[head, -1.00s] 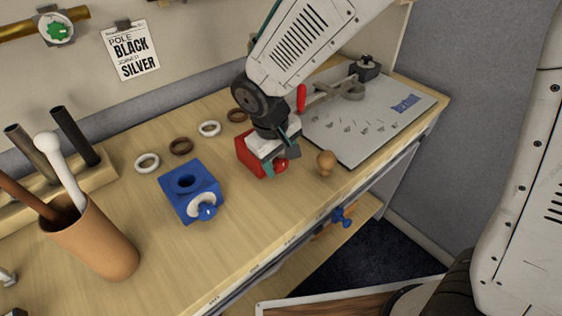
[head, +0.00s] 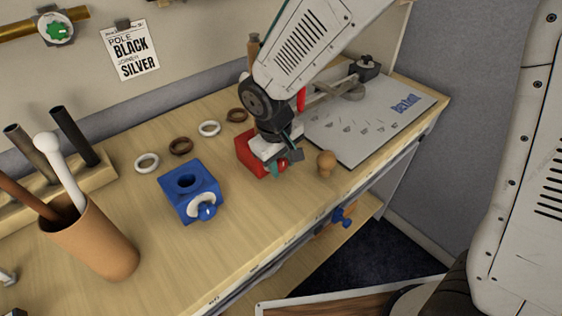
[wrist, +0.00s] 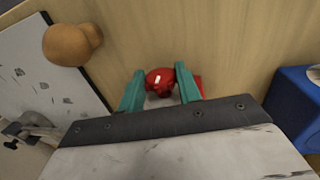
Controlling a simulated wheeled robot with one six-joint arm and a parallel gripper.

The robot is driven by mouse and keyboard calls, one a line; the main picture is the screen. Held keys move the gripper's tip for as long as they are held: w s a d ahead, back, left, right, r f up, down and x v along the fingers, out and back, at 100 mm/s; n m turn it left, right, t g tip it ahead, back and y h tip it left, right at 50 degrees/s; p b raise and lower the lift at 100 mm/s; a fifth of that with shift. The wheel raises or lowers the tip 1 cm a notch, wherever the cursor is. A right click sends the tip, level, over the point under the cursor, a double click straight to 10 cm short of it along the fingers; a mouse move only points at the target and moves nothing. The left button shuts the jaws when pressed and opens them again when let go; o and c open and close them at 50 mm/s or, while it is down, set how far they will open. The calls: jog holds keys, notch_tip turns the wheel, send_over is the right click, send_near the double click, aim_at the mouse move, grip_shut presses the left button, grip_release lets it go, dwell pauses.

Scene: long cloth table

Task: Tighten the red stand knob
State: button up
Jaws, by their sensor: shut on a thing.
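The red stand (head: 247,152) is on the wooden table, mostly hidden behind my gripper in the head view. Its red knob (wrist: 159,82) shows in the wrist view between the two teal fingers. My gripper (head: 277,169) is at the front of the stand, its fingers closed on either side of the knob; the fingertips also show in the wrist view (wrist: 160,80). In the head view only a small red part of the knob (head: 283,163) shows past the fingers. How tight the knob is cannot be seen.
A blue stand (head: 178,202) with a blue knob is left of the red one. A wooden knob-shaped piece (head: 326,163) and a grey board (head: 365,135) are close on the right. Several rings lie behind. A brown cup (head: 95,240) stands at the left.

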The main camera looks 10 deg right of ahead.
jog(key=g+y, duration=0.1)
jog(key=y, duration=0.1)
jog(key=g+y, duration=0.1)
jog(key=shift+w+d+g+y, duration=0.25)
jog(key=shift+d+g+y, duration=0.05)
jog(key=shift+d+y, duration=0.1)
jog(key=g+y, duration=0.2)
jog(key=y, duration=0.1)
jog(key=shift+w+d+f, duration=0.1)
jog(key=shift+f, duration=0.05)
jog(key=g+y, duration=0.1)
jog(key=y, duration=0.1)
jog(key=g+y, duration=0.1)
jog(key=shift+w+d+f+g+y, duration=0.1)
jog(key=shift+d+f+g+y, duration=0.1)
jog(key=shift+f+g+y, duration=0.25)
jog(key=shift+g+y, duration=0.75)
jog(key=shift+y, duration=0.6)
jog(key=o, duration=1)
